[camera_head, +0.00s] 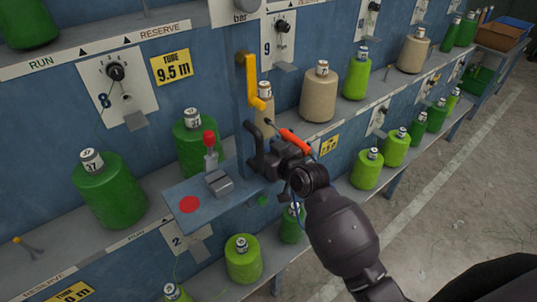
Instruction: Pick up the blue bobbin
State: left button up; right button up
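I see no blue bobbin in the head view; the bobbins that show are green, lime or tan. My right gripper (256,148) is in the middle, in front of the blue rack post and beside a small blue shelf (180,217). Its dark fingers overlap, so whether they are open or shut is unclear. An orange-handled tool (295,141) with a thin dark shaft is right beside the gripper; whether it is held is unclear. A tan bobbin (265,101) is partly hidden behind the yellow crank. My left gripper is out of view.
A yellow crank (256,80) hangs on the post above my gripper. The small shelf bears a red-knobbed lever (210,142). Green bobbins (109,190) and tan bobbins (319,92) line the rack. A blue bin (517,24) stands at far right. The grey floor at right is mostly clear.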

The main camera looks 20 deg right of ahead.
jog(key=shift+w, duration=0.25)
jog(key=shift+c, duration=0.3)
jog(key=c, duration=0.9)
jog(key=shift+c, duration=0.2)
